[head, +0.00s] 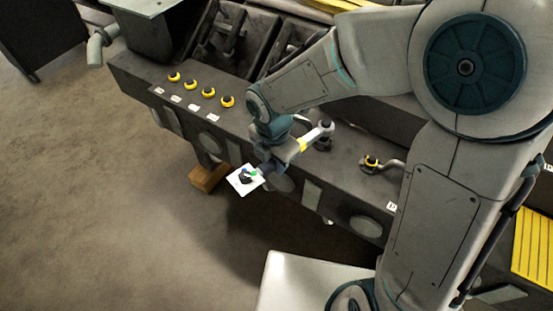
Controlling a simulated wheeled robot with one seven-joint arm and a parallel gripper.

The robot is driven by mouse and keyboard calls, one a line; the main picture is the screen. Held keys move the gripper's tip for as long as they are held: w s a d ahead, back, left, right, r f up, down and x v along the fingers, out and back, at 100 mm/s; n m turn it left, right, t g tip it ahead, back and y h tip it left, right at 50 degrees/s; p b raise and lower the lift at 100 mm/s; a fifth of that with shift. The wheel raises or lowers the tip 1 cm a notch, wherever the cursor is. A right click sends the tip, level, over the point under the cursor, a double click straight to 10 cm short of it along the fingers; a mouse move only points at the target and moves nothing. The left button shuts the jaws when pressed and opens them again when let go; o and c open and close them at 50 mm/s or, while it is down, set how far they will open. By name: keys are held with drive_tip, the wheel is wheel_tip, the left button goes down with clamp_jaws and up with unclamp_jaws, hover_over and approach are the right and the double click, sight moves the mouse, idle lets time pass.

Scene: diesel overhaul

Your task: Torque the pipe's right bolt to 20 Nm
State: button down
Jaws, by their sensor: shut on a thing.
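My gripper (284,152) is shut on a bar-like tool, which looks like a torque wrench (306,142) with a yellow band. The tool's right end reaches over a dark upright fitting (323,144) on the engine block; I cannot tell whether they touch. A white square plate with dark and green marks (237,180) shows at the tool's left end. To the right, a short grey pipe (393,164) runs from a yellow-ringed bolt (371,161) on the block's top. My arm hides the pipe's farther part, and which bolt is its right one is unclear.
The long dark engine block (145,75) crosses the view, with several yellow-ringed bolts (208,92) at its left. A wooden block (207,178) lies beneath it. A yellow ribbed panel (533,245) stands at the right. The floor at left is clear.

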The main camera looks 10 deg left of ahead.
drive_tip(key=shift+w+a+r+p, duration=0.1)
drive_tip(key=shift+r+p, duration=1.4)
drive_tip(key=shift+r, duration=0.2)
drive_tip(key=shift+r+p, duration=1.2)
drive_tip(key=shift+r, duration=1.75)
drive_tip(key=s+d, duration=0.4)
drive_tip(key=s, duration=0.1)
drive_tip(key=shift+s, duration=0.4)
